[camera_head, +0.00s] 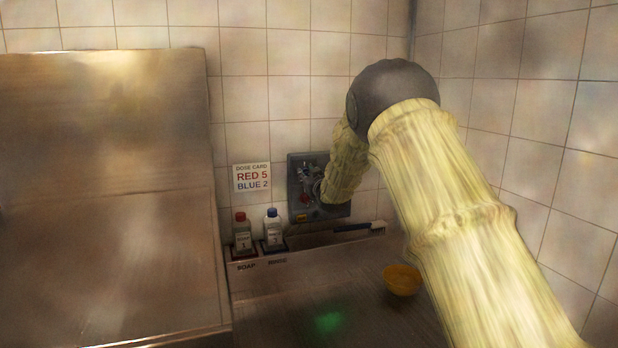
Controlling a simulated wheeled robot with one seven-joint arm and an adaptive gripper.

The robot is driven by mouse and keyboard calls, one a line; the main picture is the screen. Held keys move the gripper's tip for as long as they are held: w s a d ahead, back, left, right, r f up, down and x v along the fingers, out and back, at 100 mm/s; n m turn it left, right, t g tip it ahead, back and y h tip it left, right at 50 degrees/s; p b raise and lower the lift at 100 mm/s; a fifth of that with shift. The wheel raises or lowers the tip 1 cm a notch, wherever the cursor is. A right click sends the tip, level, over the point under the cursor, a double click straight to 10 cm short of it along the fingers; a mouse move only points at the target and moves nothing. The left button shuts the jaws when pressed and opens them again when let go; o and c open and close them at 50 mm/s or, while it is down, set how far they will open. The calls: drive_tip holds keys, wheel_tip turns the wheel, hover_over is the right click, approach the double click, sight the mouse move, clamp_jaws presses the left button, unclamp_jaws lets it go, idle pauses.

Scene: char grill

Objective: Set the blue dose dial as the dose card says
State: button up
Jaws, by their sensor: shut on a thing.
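The dose card (252,177) on the tiled wall reads RED 5 and BLUE 2. To its right is a dark wall panel (296,214) with a red dial (304,198) at its lower left. My arm reaches across the right side of the panel. My gripper (317,189) is small and mostly hidden at the panel, shut at the spot right of the red dial. The blue dose dial is not clearly visible; it appears to be covered by my gripper. Its setting cannot be read.
A red-capped bottle (242,234) and a blue-capped bottle (273,230) stand below the card, behind labels SOAP and RINSE. A brush (358,227) lies on the ledge. A yellow bowl (402,280) sits on the metal counter. A large steel surface (110,190) fills the left.

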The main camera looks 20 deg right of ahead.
drive_tip(key=shift+f+n+b, duration=0.2)
drive_tip(key=shift+n+b, duration=0.1)
drive_tip(key=shift+b, duration=0.15)
drive_tip(key=n+b, duration=0.6)
drive_tip(key=b, duration=0.1)
drive_tip(key=shift+n+b, duration=0.4)
drive_tip(key=o, duration=1.1)
drive_tip(key=shift+s+r, duration=0.1)
drive_tip(key=shift+r, duration=0.05)
drive_tip(key=shift+c, duration=0.2)
